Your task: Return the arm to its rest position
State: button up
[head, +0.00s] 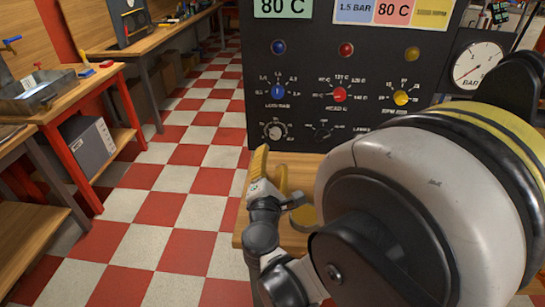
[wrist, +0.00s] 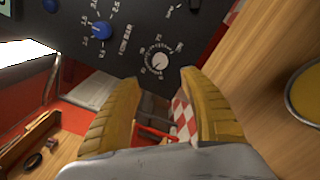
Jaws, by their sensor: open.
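My gripper (head: 269,174) is in front of the lower left part of the black control panel (head: 262,105), above the left edge of the wooden bench (head: 243,236). Its yellow fingers also show in the wrist view (wrist: 160,108), spread apart with nothing between them. My white arm link covers the right side of the head view and hides part of the bench and panel. In the wrist view, a small pale knob (wrist: 159,61) on the panel lies just beyond the fingertips. I cannot tell whether a finger touches the panel.
The panel has blue (head: 278,91), red (head: 340,94) and yellow (head: 401,97) knobs and a gauge (head: 478,65). A round yellow item (head: 303,218) is on the bench beside my gripper. The checkered floor (head: 170,208) is open at left, with workbenches beyond.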

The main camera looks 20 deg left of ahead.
jog(key=w+d+r+m+g+h, duration=0.1)
jog(key=d+r+m+g+h, duration=0.15)
jog(key=d+m, duration=0.7)
jog(key=d+r+m+g+h, duration=0.15)
jog(key=d+m+h, duration=0.25)
jog(key=d, duration=1.1)
jog(key=s+d+f+m+g, duration=0.2)
jog(key=s+d+m+g, duration=0.2)
jog(key=s+d+m, duration=0.6)
jog(key=s+d+f+m+g+y, duration=0.1)
jog(key=s+d+m+g+y, duration=0.1)
jog(key=s, duration=0.8)
jog(key=d+m, duration=0.1)
jog(key=m, duration=0.1)
jog(key=shift+d+f+m, duration=0.2)
jog(key=shift+d+m, duration=0.05)
jog(key=shift+m, duration=0.1)
